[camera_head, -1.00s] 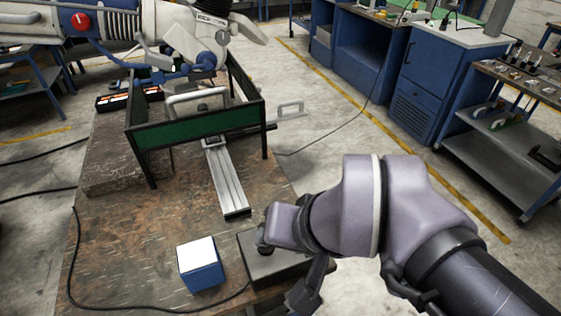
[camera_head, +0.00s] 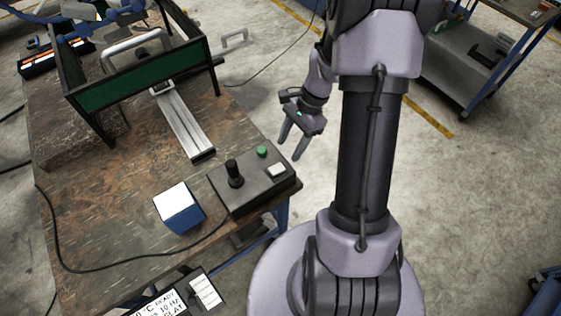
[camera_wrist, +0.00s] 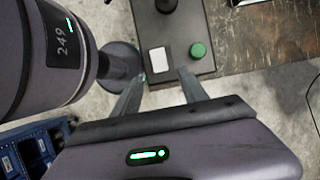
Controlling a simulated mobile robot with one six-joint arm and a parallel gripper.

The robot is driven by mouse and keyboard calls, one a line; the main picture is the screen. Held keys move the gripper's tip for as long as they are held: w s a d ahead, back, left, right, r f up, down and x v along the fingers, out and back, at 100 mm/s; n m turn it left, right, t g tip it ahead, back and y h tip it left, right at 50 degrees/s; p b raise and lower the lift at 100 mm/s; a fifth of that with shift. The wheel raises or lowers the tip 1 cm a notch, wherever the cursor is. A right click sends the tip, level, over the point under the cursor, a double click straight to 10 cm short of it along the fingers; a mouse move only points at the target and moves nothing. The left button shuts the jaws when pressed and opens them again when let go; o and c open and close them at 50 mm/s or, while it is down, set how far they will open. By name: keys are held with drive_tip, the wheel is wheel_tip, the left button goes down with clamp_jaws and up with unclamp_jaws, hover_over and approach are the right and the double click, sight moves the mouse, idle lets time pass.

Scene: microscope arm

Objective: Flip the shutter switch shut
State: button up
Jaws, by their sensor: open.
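A dark control box (camera_head: 250,190) sits at the table's right front corner. On it are a white rectangular switch (camera_head: 277,171), a round green button (camera_head: 262,151) and a black joystick (camera_head: 234,174). I cannot tell which way the white switch is tipped. My gripper (camera_head: 291,148) is open and empty, pointing down, just beyond the box's right end and apart from it. In the wrist view the white switch (camera_wrist: 159,60) lies ahead between the lines of my two fingers (camera_wrist: 158,82), and the green button (camera_wrist: 198,50) is right of it.
A blue box with a white top (camera_head: 179,206) stands left of the control box. A metal rail (camera_head: 185,125) runs back to a green-panelled frame (camera_head: 130,80). A black cable (camera_head: 110,269) crosses the table. The floor right of the table is clear near my gripper.

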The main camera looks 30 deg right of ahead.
sight(279, 167)
drive_tip(key=b+x, duration=0.2)
drive_tip(key=x, duration=0.5)
drive_tip(key=shift+f, duration=0.2)
drive_tip(key=shift+a, duration=0.1)
drive_tip(key=shift+c, duration=0.4)
